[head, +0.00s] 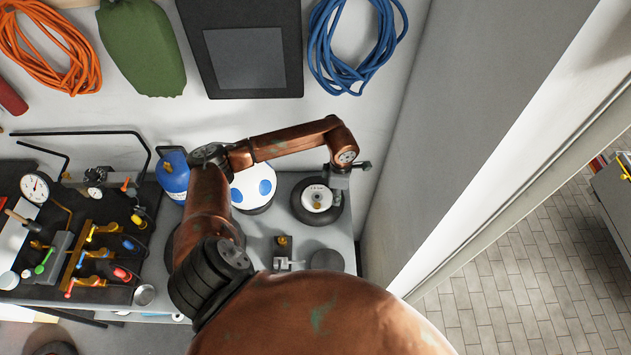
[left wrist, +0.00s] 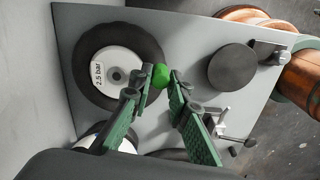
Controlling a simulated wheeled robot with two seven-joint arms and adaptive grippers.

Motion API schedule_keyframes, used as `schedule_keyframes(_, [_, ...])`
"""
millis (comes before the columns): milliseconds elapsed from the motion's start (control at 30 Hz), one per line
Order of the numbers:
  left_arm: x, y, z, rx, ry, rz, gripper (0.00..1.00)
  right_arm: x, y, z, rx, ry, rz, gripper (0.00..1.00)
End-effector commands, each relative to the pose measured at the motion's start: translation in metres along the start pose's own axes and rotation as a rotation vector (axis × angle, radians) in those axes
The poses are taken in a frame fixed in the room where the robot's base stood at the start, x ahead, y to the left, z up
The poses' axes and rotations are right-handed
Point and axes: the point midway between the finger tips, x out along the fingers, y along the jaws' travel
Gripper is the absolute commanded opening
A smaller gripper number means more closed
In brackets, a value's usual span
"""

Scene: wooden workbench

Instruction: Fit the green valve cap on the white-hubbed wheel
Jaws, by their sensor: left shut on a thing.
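The wheel (head: 300,211) lies flat at the right end of the bench, a black tyre around a white hub (head: 317,192). My left gripper (head: 338,182) is over the wheel's right part in the head view. In the left wrist view its green-padded fingers (left wrist: 159,78) are shut on the green valve cap (left wrist: 160,75), at the tyre's edge and off the hub. I cannot tell its height. The cap cannot be made out in the head view. My right gripper is not in view.
A black disc (left wrist: 233,71) and a small metal fixture (head: 284,264) are near the wheel. A white ball-like thing with blue spots (head: 254,187) and a blue canister (head: 173,177) stand left. Tools and a gauge (head: 35,187) fill the left bench. A grey wall (head: 450,120) rises right.

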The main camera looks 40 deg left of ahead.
Motion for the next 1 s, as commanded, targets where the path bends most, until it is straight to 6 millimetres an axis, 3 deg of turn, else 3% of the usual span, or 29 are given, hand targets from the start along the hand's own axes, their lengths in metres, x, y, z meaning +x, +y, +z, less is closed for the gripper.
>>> schedule_keyframes(33, [-0.003,0.005,-0.012,-0.138,0.003,-0.004,0.07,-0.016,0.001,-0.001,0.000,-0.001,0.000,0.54])
schedule_keyframes(200, [0.006,0.019,-0.045,-0.570,0.004,-0.002,0.07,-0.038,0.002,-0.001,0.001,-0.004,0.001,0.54])
schedule_keyframes(400, [0.014,0.028,-0.069,-0.858,0.001,0.000,0.07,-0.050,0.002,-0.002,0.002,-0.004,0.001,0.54])
schedule_keyframes(767, [0.029,0.029,-0.073,-0.919,0.000,0.000,0.07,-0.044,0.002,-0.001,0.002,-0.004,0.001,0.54])
schedule_keyframes(1000, [0.049,0.029,-0.073,-0.918,0.000,-0.001,0.07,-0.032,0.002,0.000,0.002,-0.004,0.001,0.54])
